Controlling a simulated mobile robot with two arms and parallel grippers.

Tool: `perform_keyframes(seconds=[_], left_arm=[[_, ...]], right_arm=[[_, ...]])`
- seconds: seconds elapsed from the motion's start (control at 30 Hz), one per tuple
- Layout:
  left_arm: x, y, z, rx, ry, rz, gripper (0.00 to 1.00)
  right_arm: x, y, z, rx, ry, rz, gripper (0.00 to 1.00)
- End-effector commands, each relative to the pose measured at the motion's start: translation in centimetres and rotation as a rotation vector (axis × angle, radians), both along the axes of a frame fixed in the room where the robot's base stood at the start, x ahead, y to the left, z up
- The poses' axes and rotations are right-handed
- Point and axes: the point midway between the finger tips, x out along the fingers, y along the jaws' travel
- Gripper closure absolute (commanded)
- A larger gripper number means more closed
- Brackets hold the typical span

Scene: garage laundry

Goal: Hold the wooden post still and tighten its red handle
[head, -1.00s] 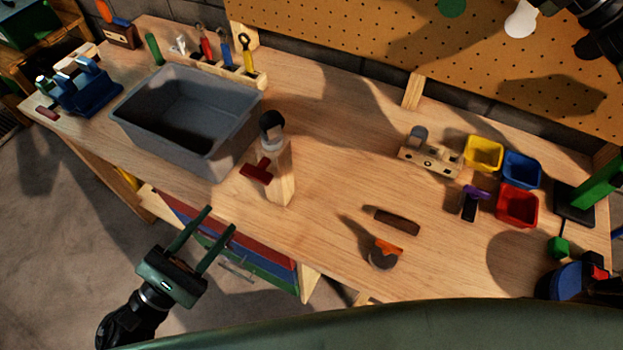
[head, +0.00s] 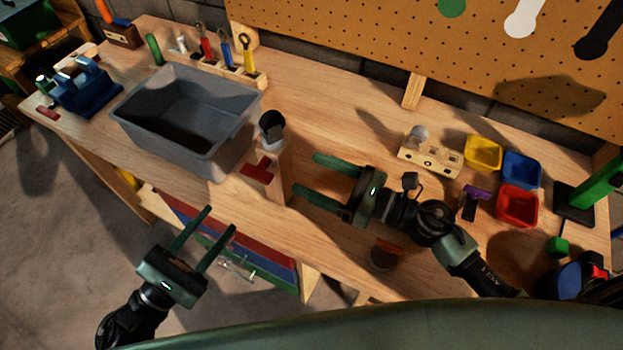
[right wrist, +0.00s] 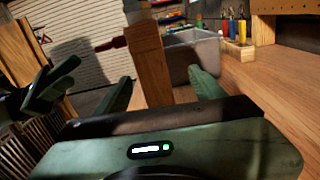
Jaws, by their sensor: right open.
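The wooden post (head: 274,180) stands upright near the front edge of the bench, with a dark ring-like top. Its red handle (head: 258,170) sticks out on its left side. In the right wrist view the post (right wrist: 147,62) rises between my fingers, and part of the red handle (right wrist: 110,44) shows to its left. My right gripper (head: 304,177) is open, just right of the post, fingers pointing at it; I cannot tell whether they touch. My left gripper (head: 222,217) is open and empty, in front of the bench edge, left of and below the post.
A grey bin (head: 205,157) stands close behind and left of the post. A wooden block (head: 430,156) and yellow (head: 483,152), blue (head: 521,169) and red (head: 517,205) bins lie to the right. An orange-and-dark tool (head: 384,257) lies below my right arm. The bench behind the post is clear.

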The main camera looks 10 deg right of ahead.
Motion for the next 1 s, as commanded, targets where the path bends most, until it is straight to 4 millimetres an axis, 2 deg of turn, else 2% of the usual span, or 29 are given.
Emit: perform_keyframes(seconds=[0.07,0.17,0.6,0.77,1.0], left_arm=[[0.0,0.0,0.0,0.000,0.000,0.000,0.64],[0.0,0.0,0.0,0.000,0.000,0.000,0.64],[0.0,0.0,0.0,0.000,0.000,0.000,0.64],[0.0,0.0,0.0,0.000,0.000,0.000,0.64],[0.0,0.0,0.0,0.000,0.000,0.000,0.64]], right_arm=[[-0.6,0.9,-0.3,-0.022,-0.032,-0.003,0.31],[-0.6,1.7,-0.3,-0.037,-0.052,-0.004,0.31],[3.1,6.6,-0.3,-0.037,-0.052,-0.003,0.31],[3.6,7.4,-0.3,-0.037,-0.051,-0.002,0.31],[3.7,7.5,-0.4,-0.037,-0.050,-0.003,0.31]])
